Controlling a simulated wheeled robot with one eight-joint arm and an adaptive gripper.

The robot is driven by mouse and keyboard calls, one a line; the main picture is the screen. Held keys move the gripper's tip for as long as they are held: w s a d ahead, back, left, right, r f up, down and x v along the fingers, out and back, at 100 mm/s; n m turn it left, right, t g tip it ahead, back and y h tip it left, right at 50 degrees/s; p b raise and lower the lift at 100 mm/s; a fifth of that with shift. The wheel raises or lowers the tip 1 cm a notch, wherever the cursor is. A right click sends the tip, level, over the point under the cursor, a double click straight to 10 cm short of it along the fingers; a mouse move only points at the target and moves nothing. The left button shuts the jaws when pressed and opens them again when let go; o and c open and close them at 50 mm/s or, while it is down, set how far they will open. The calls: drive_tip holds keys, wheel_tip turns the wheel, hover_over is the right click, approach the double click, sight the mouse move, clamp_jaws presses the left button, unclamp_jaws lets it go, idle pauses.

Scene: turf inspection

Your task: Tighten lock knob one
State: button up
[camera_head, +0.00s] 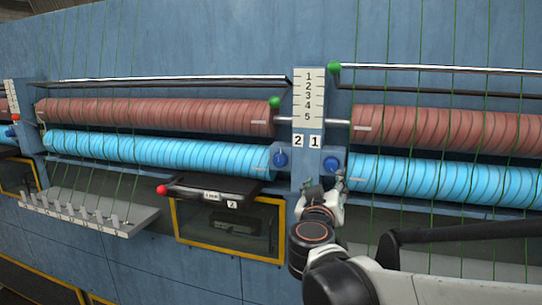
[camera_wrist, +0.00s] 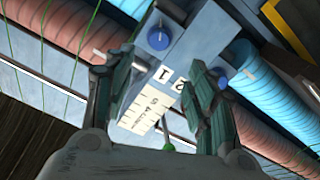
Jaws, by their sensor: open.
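Lock knob one is the blue knob (camera_head: 331,164) below the label 1 on the blue post (camera_head: 306,140), by the left end of the right-hand blue roller. In the wrist view, which is turned over, this knob (camera_wrist: 158,38) shows near the top centre, beyond the fingertips. My gripper (camera_head: 325,187) is just below the knob in the head view. Its fingers (camera_wrist: 165,75) are spread with nothing between them, and the knob appears apart from them. Whether a fingertip touches the post, I cannot tell.
A second blue knob (camera_head: 281,158) sits below the label 2 on the left. Red rollers (camera_head: 160,115) and blue rollers (camera_head: 150,150) run to both sides, with green threads crossing.

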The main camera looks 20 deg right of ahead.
sight(331, 167)
drive_tip(key=p+x, duration=0.1)
drive_tip(key=x, duration=1.2)
drive_tip(key=shift+w+d+f, duration=0.1)
drive_tip(key=shift+w+d, duration=0.1)
drive_tip(key=shift+d, duration=0.05)
drive_tip(key=shift+c, duration=0.2)
drive_tip(key=c, duration=1)
